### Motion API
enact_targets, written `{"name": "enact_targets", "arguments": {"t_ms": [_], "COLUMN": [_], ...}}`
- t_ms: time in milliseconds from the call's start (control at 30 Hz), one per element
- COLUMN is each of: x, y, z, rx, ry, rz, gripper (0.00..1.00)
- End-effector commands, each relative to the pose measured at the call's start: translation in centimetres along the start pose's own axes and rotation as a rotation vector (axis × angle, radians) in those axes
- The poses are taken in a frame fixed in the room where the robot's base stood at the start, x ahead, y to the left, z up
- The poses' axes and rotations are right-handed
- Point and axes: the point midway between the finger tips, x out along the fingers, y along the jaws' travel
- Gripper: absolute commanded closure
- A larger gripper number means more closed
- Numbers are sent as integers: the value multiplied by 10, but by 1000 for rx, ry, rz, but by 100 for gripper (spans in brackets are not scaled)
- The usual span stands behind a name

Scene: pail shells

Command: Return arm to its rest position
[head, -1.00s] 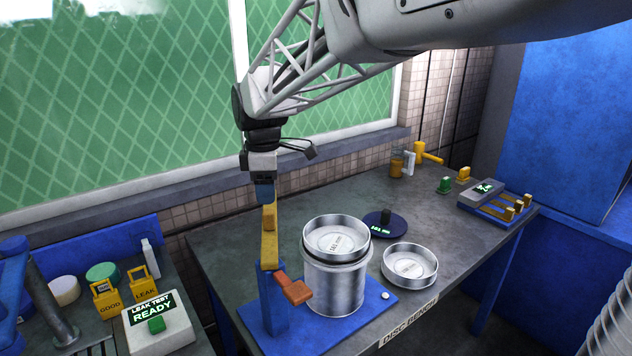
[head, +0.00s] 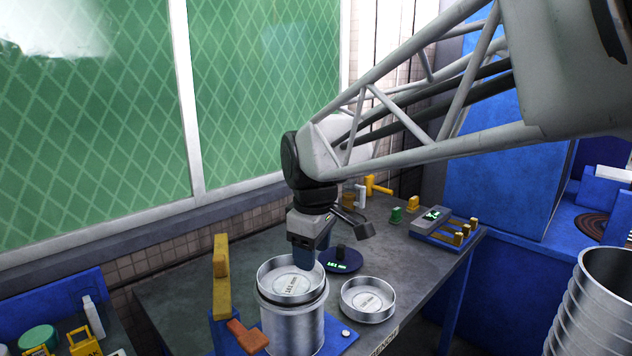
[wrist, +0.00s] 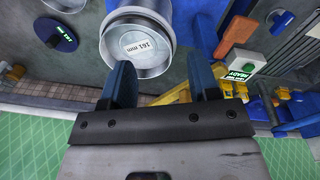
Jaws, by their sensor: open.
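My gripper (head: 303,258) hangs over the back edge of a metal pail (head: 292,325) in the head view, pointing down. In the wrist view its two blue fingers (wrist: 167,88) are apart with nothing between them. The pail, with a labelled disc in its top, shows beyond the fingers in the wrist view (wrist: 138,40); the label reads 161 mm. The pail stands upright on a blue base (head: 342,338). A yellow post (head: 221,275) with an orange handle (head: 247,337) stands just left of the pail, clear of my gripper.
A shallow metal dish (head: 368,300) sits right of the pail. A dark blue round gauge (head: 340,261) is behind it. Yellow tools and a small display unit (head: 433,217) are at the back right. Stacked pails (head: 598,305) stand at the right. The bench's middle right is clear.

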Motion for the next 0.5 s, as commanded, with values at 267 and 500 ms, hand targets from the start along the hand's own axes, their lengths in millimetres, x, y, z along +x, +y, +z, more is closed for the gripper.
{"name": "enact_targets", "arguments": {"t_ms": [267,500], "x": [3,15], "y": [-18,-44], "z": [96,169], "rx": [348,644], "ry": [27,54], "rz": [39,69], "gripper": [45,45]}}
